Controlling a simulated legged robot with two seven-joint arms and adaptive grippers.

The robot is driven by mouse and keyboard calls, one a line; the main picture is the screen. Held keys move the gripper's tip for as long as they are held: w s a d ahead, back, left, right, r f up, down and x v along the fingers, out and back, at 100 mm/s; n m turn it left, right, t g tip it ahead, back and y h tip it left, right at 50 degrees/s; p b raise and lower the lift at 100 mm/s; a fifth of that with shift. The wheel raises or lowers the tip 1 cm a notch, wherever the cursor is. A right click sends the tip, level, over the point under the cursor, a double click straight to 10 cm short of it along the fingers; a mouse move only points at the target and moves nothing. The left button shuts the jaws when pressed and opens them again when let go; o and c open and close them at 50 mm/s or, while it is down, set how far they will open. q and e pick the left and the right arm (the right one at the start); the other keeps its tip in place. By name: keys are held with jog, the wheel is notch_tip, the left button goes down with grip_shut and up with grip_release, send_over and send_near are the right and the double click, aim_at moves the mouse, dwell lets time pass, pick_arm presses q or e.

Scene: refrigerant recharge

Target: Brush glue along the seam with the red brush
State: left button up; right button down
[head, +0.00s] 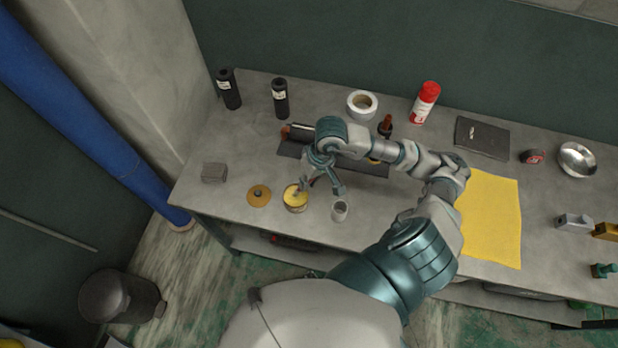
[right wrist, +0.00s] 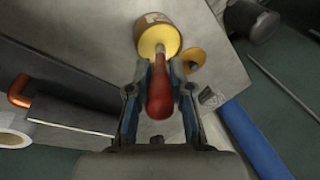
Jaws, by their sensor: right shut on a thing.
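The red-handled brush (right wrist: 158,98) is between the fingers of my right gripper (right wrist: 160,74), seen in the right wrist view. The gripper is shut on its handle. The brush's far end reaches into the open glue can (right wrist: 149,20), over the yellow glue. In the head view my right gripper (head: 311,184) is just above the can (head: 295,207). A dark sleeve-like piece (right wrist: 75,112) with a copper pipe end (right wrist: 18,90) lies at left in the wrist view; I cannot make out its seam. My left gripper is out of view.
The can's round lid (head: 259,196) lies left of it; a small grey cup (head: 340,211) stands right. A white tape roll (head: 362,104), red spray can (head: 425,103) and two black bottles (head: 230,90) stand at the back. A yellow cloth (head: 490,220) lies right.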

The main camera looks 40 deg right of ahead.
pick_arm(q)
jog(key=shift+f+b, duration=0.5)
pick_arm(e)
jog(key=shift+s+f, duration=0.1)
dwell(1.0)
dwell(0.4)
jog(key=shift+w+a+r+p+v, duration=0.1)
jog(key=shift+a+p+v, duration=0.3)
jog(key=shift+v, duration=0.75)
jog(key=shift+w+a+r+p+v, duration=0.1)
jog(key=shift+p+v, duration=0.5)
jog(key=shift+v, duration=0.55)
jog(key=shift+w+a+p+v, duration=0.1)
jog(key=shift+a+p+v, duration=0.3)
jog(key=shift+v, duration=0.75)
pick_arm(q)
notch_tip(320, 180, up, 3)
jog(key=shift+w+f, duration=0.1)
pick_arm(e)
jog(key=shift+w+d, duration=0.1)
